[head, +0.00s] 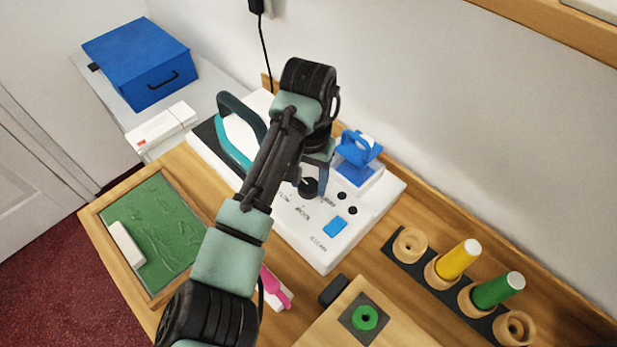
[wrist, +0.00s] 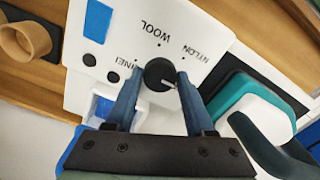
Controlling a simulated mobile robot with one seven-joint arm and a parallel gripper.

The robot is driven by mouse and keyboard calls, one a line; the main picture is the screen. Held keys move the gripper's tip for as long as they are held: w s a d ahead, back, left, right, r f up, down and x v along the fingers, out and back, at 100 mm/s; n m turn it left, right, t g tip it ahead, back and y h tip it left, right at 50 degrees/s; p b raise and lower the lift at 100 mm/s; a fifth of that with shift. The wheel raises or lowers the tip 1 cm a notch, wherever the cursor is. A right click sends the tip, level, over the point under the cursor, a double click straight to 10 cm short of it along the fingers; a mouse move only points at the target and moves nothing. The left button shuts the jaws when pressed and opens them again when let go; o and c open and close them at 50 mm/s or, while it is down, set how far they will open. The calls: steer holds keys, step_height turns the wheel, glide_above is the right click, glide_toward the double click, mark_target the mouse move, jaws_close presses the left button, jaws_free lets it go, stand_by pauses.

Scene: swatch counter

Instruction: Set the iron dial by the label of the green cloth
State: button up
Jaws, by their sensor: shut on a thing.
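The iron dial (wrist: 160,74) is a round black knob with a white pointer line on a white panel (head: 320,245). In the wrist view the pointer slants to the lower right, toward my right finger. WOOL and NYLON are printed around the dial, upside down; another word at left is partly covered. My gripper (wrist: 160,78) is shut on the dial, one blue finger on each side. In the head view the dial (head: 309,187) shows beside my fingers.
Yellow (head: 457,259) and green (head: 497,290) rolls stand in wooden holders at right. A green ring (head: 365,318) and a pink object (head: 273,288) lie in front. A blue box (head: 140,62) stands behind.

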jaws_close()
steer(key=shift+r+p, duration=0.1)
steer(key=shift+p, duration=0.2)
steer(key=n+p, duration=0.2)
steer(key=p, duration=0.1)
steer(key=shift+d+r+n, duration=0.1)
steer(key=shift+r+n, duration=0.1)
steer(key=shift+n, duration=0.2)
steer(key=n+p, duration=0.4)
steer(key=shift+p, duration=0.4)
steer(key=shift+f+n+p, duration=0.15)
steer(key=shift+n+p, duration=0.5)
steer(key=shift+n, duration=0.6)
steer(key=shift+f+n+p, duration=0.1)
steer(key=shift+n+p, duration=0.55)
steer(key=shift+n, duration=0.6)
steer(key=o, duration=1)
jaws_free()
steer(key=shift+c, duration=0.2)
